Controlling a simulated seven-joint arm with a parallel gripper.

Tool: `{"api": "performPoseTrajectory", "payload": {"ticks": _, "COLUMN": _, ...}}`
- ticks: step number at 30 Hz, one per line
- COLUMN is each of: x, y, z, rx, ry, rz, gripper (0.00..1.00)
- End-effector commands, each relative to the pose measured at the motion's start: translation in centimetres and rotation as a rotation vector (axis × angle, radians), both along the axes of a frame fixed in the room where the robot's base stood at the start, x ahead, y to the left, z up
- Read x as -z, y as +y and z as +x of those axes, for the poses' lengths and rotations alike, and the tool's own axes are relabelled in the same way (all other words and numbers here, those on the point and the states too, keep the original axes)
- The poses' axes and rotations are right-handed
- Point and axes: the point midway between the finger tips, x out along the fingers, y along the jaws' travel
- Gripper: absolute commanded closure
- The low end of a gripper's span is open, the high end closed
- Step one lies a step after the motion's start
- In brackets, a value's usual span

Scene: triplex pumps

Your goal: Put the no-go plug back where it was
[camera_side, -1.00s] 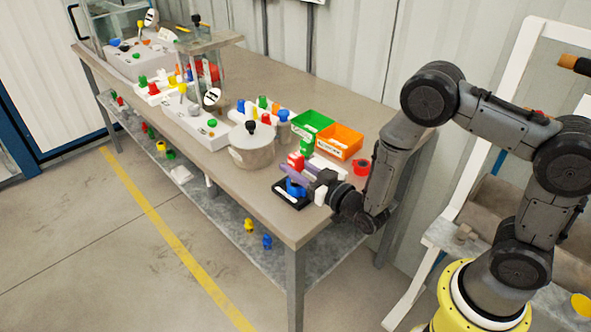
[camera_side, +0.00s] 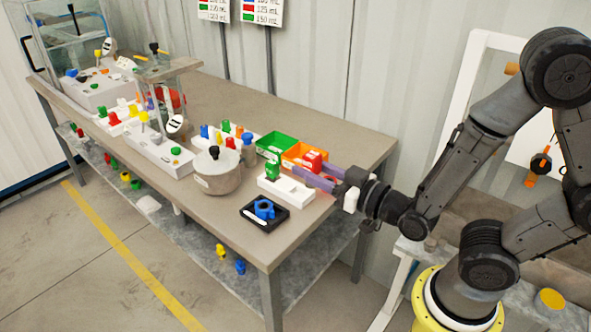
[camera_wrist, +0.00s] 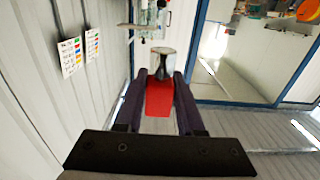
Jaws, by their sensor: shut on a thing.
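My gripper (camera_side: 305,173) has its purple fingers shut on the no-go plug, a red block (camera_wrist: 160,98) in the wrist view. A grey metallic cylinder (camera_wrist: 162,63) shows just beyond the red, seemingly its end. In the side view the red plug (camera_side: 314,161) is at the fingers, above the right part of the white holder (camera_side: 284,190). A green plug (camera_side: 272,166) stands upright at the holder's left end. I cannot tell whether the red plug touches the holder.
Green bin (camera_side: 276,145) and orange bin (camera_side: 297,153) stand just behind. A black tray (camera_side: 253,223) with a blue part (camera_side: 264,209) lies in front. A grey pot (camera_side: 217,176) stands to the left. The table's front right corner is bare.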

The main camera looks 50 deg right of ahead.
Motion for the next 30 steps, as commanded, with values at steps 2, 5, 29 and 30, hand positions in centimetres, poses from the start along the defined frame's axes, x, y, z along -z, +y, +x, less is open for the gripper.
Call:
{"api": "performPoseTrajectory", "payload": {"ticks": 2, "x": -0.4, "y": -0.2, "z": -0.4, "rx": 0.005, "ry": -0.004, "rz": 0.000, "gripper": 1.00}}
{"api": "performPoseTrajectory", "payload": {"ticks": 5, "x": -0.8, "y": -1.3, "z": -0.7, "rx": 0.057, "ry": -0.003, "rz": 0.000, "gripper": 1.00}}
{"api": "performPoseTrajectory", "payload": {"ticks": 29, "x": 5.0, "y": -8.4, "z": 2.1, "rx": 0.400, "ry": 0.001, "rz": -0.001, "gripper": 1.00}}
{"api": "performPoseTrajectory", "payload": {"ticks": 30, "x": 5.4, "y": -8.5, "z": 3.0, "rx": 0.399, "ry": 0.000, "rz": -0.001, "gripper": 1.00}}
